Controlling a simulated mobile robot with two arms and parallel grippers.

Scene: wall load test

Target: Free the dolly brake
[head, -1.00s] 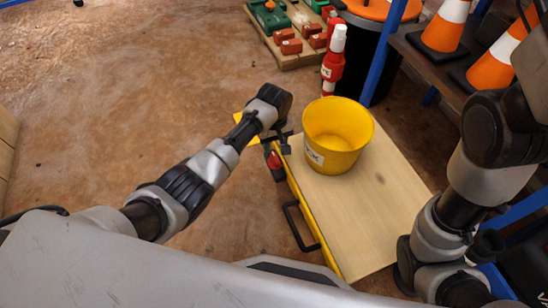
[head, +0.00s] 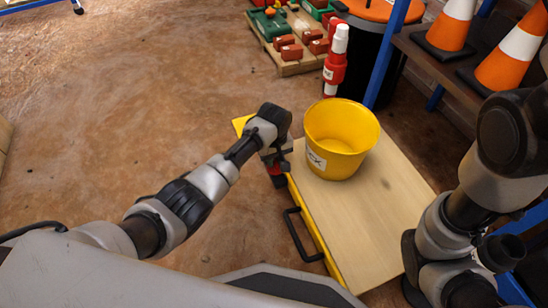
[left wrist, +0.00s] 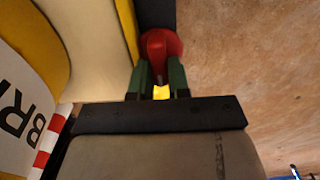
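The dolly (head: 375,225) is a wooden deck with a yellow edge and a black handle on its near-left side. A red brake lever (head: 275,169) shows at its left edge, partly hidden by my left gripper (head: 277,157). In the left wrist view, the rounded red end of the lever (left wrist: 160,48) stands between and beyond the green fingertips (left wrist: 160,75). The fingers are close together and appear shut on its narrow part. My right arm is at the right; its gripper is not visible.
A yellow bucket (head: 341,150) with a printed label stands on the deck, close to my left gripper. A red-and-white post (head: 336,62), a black bin (head: 375,55) and a shelf with orange cones (head: 448,28) stand behind. The floor (head: 130,110) at left is clear.

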